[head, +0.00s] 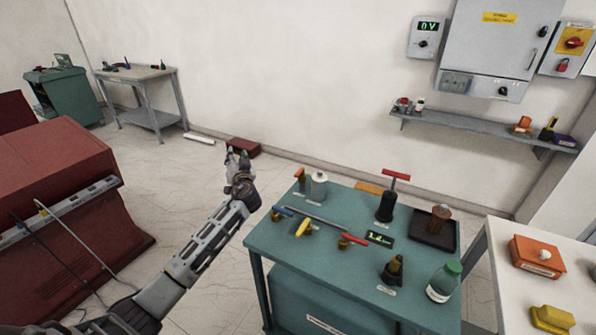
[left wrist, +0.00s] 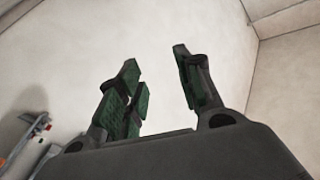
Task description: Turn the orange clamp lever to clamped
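A small upright orange handle (head: 300,176) stands at the back left corner of the green bench (head: 262,240); it may be the clamp lever, but its setting is too small to read. A yellow-orange lever (head: 302,227) lies nearer the bench's front left. My left gripper (head: 238,156) is raised beyond the bench's left edge, left of both and touching neither. In the left wrist view its two fingers (left wrist: 160,90) are apart with nothing between them. My right gripper is not in view.
A grey cylinder (head: 319,186) stands close to the orange handle. Blue (head: 283,211) and red (head: 355,239) levers, a red-topped pump (head: 386,204), a tray (head: 433,233) and a bottle (head: 443,284) crowd the bench. A dark red cabinet (head: 60,180) stands at left.

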